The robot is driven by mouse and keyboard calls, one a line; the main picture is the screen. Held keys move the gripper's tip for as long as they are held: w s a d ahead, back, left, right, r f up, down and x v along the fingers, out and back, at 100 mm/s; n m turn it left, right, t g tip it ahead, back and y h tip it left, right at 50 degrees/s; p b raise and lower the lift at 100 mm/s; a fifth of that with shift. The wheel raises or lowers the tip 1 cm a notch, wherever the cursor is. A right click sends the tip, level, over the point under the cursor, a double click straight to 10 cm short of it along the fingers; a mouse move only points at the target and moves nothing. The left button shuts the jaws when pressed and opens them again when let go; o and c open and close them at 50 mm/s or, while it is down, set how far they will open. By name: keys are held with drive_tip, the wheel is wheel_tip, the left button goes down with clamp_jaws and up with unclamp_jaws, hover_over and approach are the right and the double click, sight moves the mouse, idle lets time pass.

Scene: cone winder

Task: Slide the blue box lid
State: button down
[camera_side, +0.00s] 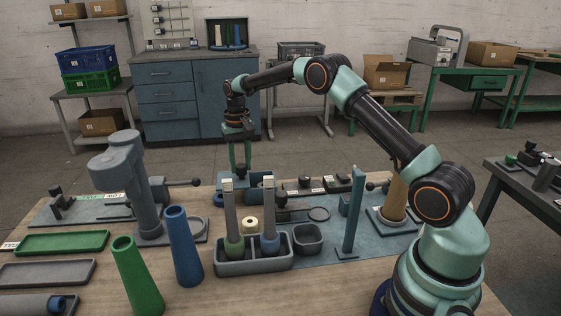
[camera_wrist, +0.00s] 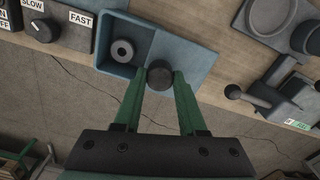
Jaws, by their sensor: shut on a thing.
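The blue box (camera_side: 262,180) stands at the far edge of the bench in the side view. In the wrist view the blue box (camera_wrist: 106,68) is open at its left part, where a grey ring (camera_wrist: 122,51) lies inside. The blue lid (camera_wrist: 195,62) covers the right part and carries a round dark knob (camera_wrist: 159,76). My gripper (camera_wrist: 160,78) has its green fingers on both sides of the knob and is shut on it. In the side view my gripper (camera_side: 240,164) points down at the box, and its fingertips are partly hidden.
Dark control knobs with SLOW and FAST labels (camera_wrist: 81,19) sit left of the box. A lever fixture (camera_wrist: 262,98) is to its right. In the side view a grey rack (camera_side: 252,262) with two upright tools and a blue post (camera_side: 352,215) stand nearer the camera.

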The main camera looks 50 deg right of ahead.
drive_tip(key=s+d, duration=0.6)
drive_tip(key=shift+c, duration=2.3)
unclamp_jaws()
drive_tip(key=shift+w+a, duration=0.1)
wheel_tip(320, 180, up, 12)
drive_tip(key=shift+r, duration=0.2)
